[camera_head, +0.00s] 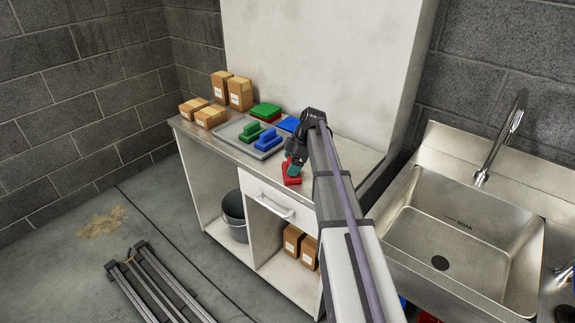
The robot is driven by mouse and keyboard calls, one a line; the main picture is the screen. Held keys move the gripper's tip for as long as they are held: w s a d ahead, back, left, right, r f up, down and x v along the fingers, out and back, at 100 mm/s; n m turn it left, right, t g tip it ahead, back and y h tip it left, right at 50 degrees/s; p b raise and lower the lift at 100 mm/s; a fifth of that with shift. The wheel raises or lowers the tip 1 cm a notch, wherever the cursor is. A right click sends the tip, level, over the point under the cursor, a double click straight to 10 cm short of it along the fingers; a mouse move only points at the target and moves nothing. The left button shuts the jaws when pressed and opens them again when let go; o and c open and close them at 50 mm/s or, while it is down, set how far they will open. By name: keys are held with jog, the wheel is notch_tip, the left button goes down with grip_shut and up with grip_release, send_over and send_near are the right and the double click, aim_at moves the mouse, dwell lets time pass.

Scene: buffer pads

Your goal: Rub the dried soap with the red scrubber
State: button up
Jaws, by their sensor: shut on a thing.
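The red scrubber (291,180) is at the front of the counter, right of the grey tray. My gripper (294,166) is shut on it from above, and the fingers are partly hidden by the wrist. I cannot tell whether the scrubber touches the counter or is just above it. A tan, dry-looking patch (102,221) lies on the floor at the left, well away from my gripper; it may be the dried soap. No other such patch is clear, and my arm hides part of the counter.
The grey tray (229,134) holds a green scrubber (238,136) and a blue scrubber (268,140). Flat green, red and blue pads lie behind. Cartons (239,93) stand at the counter's left. A steel sink (455,245) is at right. Dark rails (150,285) lie on the floor.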

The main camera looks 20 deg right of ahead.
jog(key=shift+w+d, duration=0.4)
jog(key=shift+d, duration=0.35)
jog(key=shift+w+d, duration=0.35)
jog(key=shift+d, duration=0.4)
jog(key=shift+w+d, duration=0.4)
jog(key=shift+d, duration=0.35)
jog(key=shift+s+d, duration=0.25)
jog(key=shift+s, duration=0.3)
jog(key=shift+s+d, duration=0.2)
jog(key=shift+s, duration=0.35)
jog(key=shift+s+a, duration=0.4)
jog(key=shift+a, duration=0.45)
jog(key=shift+s+a, duration=0.35)
jog(key=shift+a, duration=0.5)
jog(key=shift+s+a+f, duration=0.1)
jog(key=shift+s+a, duration=0.35)
jog(key=shift+a, duration=0.4)
jog(key=shift+s+a+f, duration=0.1)
jog(key=shift+s+a, duration=0.35)
jog(key=shift+a, duration=0.35)
jog(key=shift+r, duration=0.15)
notch_tip(320, 180, up, 6)
jog(key=p, duration=0.5)
jog(key=shift+p, duration=0.4)
jog(key=shift+w, duration=0.1)
